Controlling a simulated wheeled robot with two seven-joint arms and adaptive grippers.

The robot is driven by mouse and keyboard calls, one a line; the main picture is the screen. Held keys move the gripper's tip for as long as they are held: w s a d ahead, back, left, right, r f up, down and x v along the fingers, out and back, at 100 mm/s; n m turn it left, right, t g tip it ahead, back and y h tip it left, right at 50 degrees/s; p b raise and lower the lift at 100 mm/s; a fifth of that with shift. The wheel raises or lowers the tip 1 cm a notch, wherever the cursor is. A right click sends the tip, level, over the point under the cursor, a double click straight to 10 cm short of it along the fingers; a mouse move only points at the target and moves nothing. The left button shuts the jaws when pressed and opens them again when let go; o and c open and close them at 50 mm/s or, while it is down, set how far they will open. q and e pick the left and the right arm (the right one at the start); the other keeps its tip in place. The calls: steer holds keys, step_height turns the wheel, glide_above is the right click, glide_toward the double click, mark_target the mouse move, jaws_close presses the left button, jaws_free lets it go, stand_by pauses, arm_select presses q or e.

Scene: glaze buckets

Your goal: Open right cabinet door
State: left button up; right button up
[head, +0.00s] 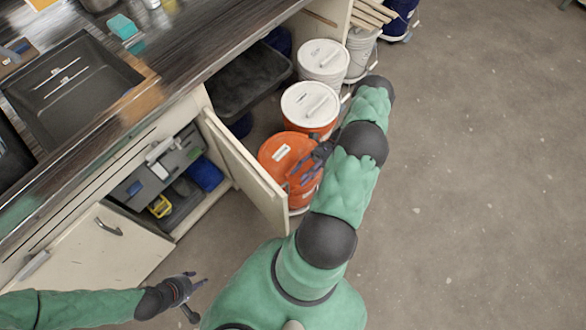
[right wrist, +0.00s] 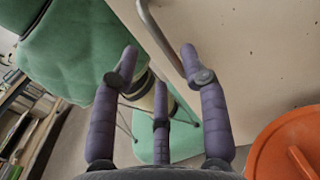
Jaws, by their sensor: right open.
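The right cabinet door (head: 245,170) is a cream panel standing swung out from the cabinet, its inside and edge showing in the head view. Its outer face (right wrist: 250,60) and curved metal handle (right wrist: 160,40) show in the right wrist view. My right gripper (head: 308,172) is beside the door's outer side, over the orange bucket. In the right wrist view its purple fingers (right wrist: 159,55) are spread, with the handle near the right fingertip; contact is unclear. My left gripper (head: 198,292) is open and empty, low in front of the left cabinet door.
An orange bucket (head: 280,150) stands close to the door's outer side, with white-lidded buckets (head: 310,102) behind it. The left cabinet door (head: 95,250) is beside the opening. A grey toolbox (head: 160,165) and blue box (head: 205,174) are inside. Floor to the right is clear.

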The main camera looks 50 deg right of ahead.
steer(key=shift+s+d, duration=0.15)
steer(key=shift+d, duration=1.1)
steer(key=shift+s+d, duration=0.15)
steer(key=shift+d, duration=1.1)
